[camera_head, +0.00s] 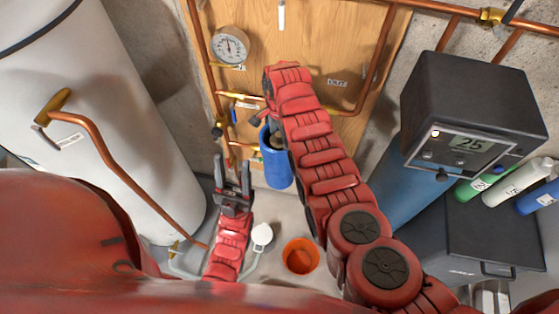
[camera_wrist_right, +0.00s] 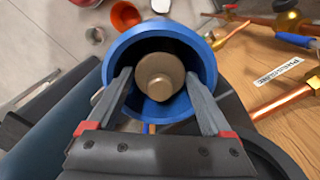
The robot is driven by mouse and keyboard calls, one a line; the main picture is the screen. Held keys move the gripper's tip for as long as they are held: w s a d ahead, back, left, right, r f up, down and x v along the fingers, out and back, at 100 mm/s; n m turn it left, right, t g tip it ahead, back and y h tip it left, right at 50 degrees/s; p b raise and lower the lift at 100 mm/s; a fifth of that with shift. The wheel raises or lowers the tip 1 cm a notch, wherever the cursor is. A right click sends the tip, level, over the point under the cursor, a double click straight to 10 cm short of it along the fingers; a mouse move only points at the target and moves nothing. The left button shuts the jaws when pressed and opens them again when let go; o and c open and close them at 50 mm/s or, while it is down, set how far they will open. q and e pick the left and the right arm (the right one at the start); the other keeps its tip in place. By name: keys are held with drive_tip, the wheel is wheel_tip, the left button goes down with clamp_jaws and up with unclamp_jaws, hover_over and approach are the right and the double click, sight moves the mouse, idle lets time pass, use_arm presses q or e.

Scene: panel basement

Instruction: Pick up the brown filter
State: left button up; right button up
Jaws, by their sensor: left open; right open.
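The brown filter (camera_wrist_right: 159,76) stands inside a blue cylindrical housing (camera_wrist_right: 111,62), seen from above in the right wrist view. My right gripper (camera_wrist_right: 155,75) is open, with one finger on each side of the filter, over or inside the housing's mouth. I cannot tell whether the fingers touch the filter. In the head view the blue housing (camera_head: 277,168) hangs in front of the wooden panel, and my right arm hides part of it and the right gripper's fingertips. My left gripper (camera_head: 232,161) is open and empty, to the left of the housing.
Copper pipes (camera_head: 205,80) and a gauge (camera_head: 230,46) are on the wooden panel (camera_head: 335,45). A white tank (camera_head: 100,90) stands at left. An orange bucket (camera_head: 300,257) is on the floor. A dark control box (camera_head: 470,100) tops a blue tank (camera_head: 400,180) at right.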

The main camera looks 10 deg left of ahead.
wheel_tip(320, 180, down, 2)
drive_tip(key=shift+f+b, duration=0.15)
drive_tip(key=shift+b, duration=0.35)
clamp_jaws()
